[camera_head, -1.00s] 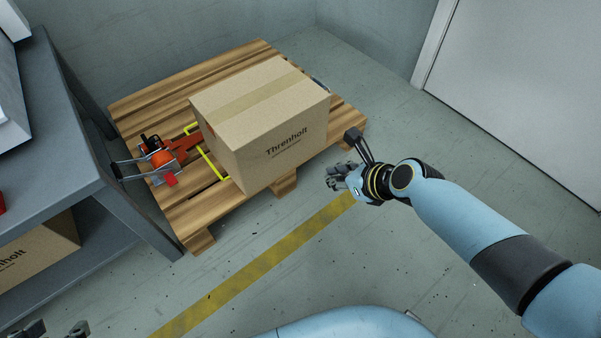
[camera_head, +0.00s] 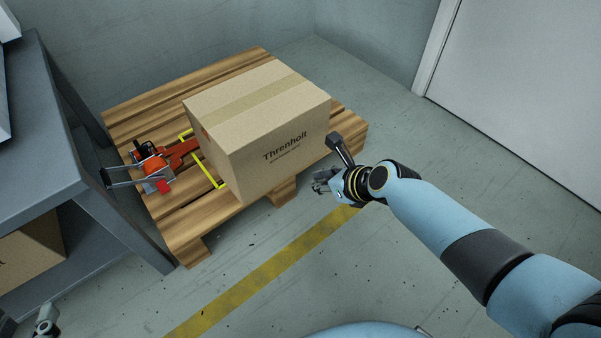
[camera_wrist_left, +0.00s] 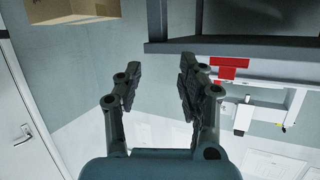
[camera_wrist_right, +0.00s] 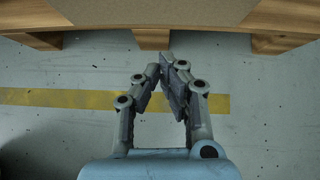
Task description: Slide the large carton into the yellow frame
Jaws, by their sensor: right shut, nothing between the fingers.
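The large brown carton (camera_head: 255,130), marked Threnholt, sits upright on a wooden pallet (camera_head: 165,95). Yellow frame bars (camera_head: 207,170) show at the carton's left side; the carton hides the rest, so I cannot tell how far it is inside. My right gripper (camera_head: 322,182) is shut and empty, just off the carton's front right side, apart from it. In the right wrist view the shut fingers (camera_wrist_right: 167,62) point toward the pallet edge and carton (camera_wrist_right: 150,12). My left gripper (camera_head: 45,322) is partly cut off at the bottom left; the left wrist view shows its fingers (camera_wrist_left: 158,78) apart and empty.
An orange-red device (camera_head: 155,165) with metal bars lies on the pallet left of the carton. A grey shelf (camera_head: 70,160) stands at the left, with another carton (camera_head: 30,250) on its lower level. A yellow floor stripe (camera_head: 270,265) crosses clear floor before the pallet.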

